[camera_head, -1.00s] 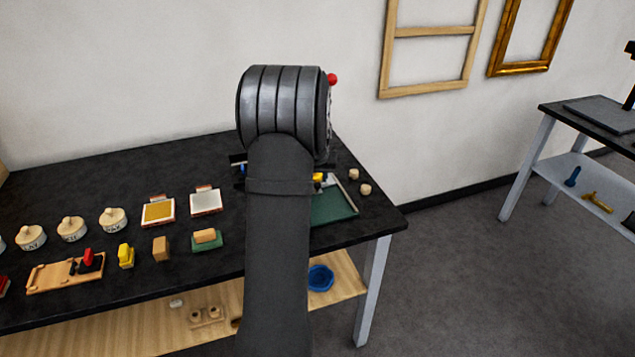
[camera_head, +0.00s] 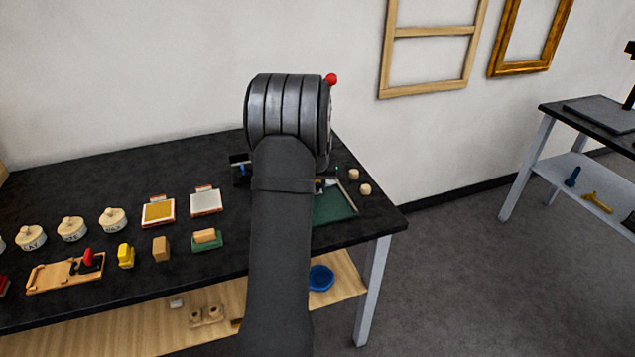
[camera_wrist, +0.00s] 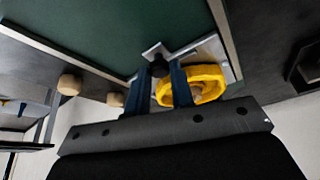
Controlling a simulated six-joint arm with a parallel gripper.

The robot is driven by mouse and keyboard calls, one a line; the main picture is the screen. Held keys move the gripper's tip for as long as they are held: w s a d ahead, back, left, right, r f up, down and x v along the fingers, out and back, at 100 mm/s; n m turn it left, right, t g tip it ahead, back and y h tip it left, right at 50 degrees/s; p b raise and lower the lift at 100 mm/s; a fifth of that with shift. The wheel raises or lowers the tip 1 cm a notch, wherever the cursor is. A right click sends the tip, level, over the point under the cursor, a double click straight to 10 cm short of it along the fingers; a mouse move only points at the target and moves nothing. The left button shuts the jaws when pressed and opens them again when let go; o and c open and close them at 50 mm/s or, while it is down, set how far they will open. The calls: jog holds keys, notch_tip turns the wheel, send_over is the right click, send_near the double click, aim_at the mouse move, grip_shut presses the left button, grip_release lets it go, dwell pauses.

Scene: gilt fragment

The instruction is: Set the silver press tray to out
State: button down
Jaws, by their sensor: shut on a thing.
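In the wrist view, the two dark blue fingers of my gripper (camera_wrist: 157,78) are shut on a small black knob (camera_wrist: 158,66). A bright silver plate (camera_wrist: 152,50) shows around the knob, beside the corner of a green panel (camera_wrist: 95,35) with a pale metal edge. I cannot tell for sure whether this plate belongs to the silver press tray. A yellow ring-shaped piece (camera_wrist: 205,92) sits right beside the right finger. In the head view, my arm hides my gripper and most of the press area; the green panel (camera_head: 333,206) shows at its right.
Two pale wooden knobs (camera_head: 365,189) stand near the table's right end. Left of my arm are a silver-faced pad (camera_head: 206,201), a gold-faced pad (camera_head: 158,211), a green block with a tan top (camera_head: 207,239) and lidded jars (camera_head: 113,220). The black table (camera_head: 90,180) is clear at the back left.

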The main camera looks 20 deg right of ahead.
jog(key=s, duration=1.4)
jog(key=shift+s, duration=0.1)
jog(key=c, duration=1.5)
grip_release()
jog(key=shift+s, duration=0.15)
jog(key=shift+c, duration=0.2)
jog(key=shift+r, duration=0.3)
jog(key=v, duration=1.6)
jog(key=shift+r, duration=0.4)
jog(key=shift+s+f, duration=0.1)
